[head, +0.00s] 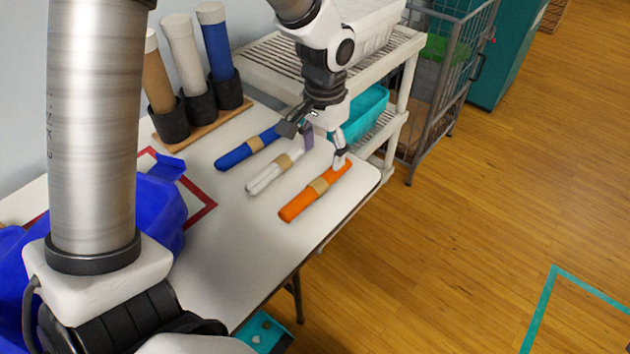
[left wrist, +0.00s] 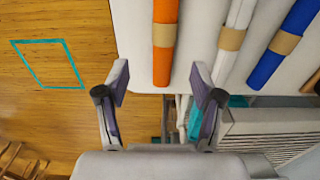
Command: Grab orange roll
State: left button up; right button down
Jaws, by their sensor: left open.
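The orange roll (head: 315,192) lies on the white table near its right edge, with a tan band round its middle. My left gripper (head: 324,147) is open and empty above the roll's far end. In the left wrist view the orange roll (left wrist: 164,40) lies between the lines of the two open fingers (left wrist: 160,80), its end close to fingertip level. I cannot tell the exact height gap. My right gripper is not in view.
A white roll (head: 265,180) and a blue roll (head: 235,156) lie beside the orange one, close to the gripper. Upright rolls stand in black cups (head: 202,102) behind. A white shelf rack (head: 405,50) with a teal bin (head: 366,106) adjoins the table's far end.

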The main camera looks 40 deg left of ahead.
aim_at(322, 179)
pick_arm(q)
jog(key=shift+f+b, duration=0.4)
jog(key=shift+f, duration=0.4)
jog(key=shift+w+a+f, duration=0.25)
jog(key=shift+w+f, duration=0.05)
jog(key=shift+f, duration=0.35)
jog(key=shift+w+a+f, duration=0.2)
jog(key=shift+w+f, duration=0.05)
jog(key=shift+f, duration=0.35)
notch_tip(322, 179, down, 6)
jog(key=shift+d+r+b, duration=0.1)
jog(key=shift+b, duration=0.75)
jog(key=shift+s+r, duration=0.1)
jog(key=shift+c, duration=1.3)
jog(key=c, duration=1)
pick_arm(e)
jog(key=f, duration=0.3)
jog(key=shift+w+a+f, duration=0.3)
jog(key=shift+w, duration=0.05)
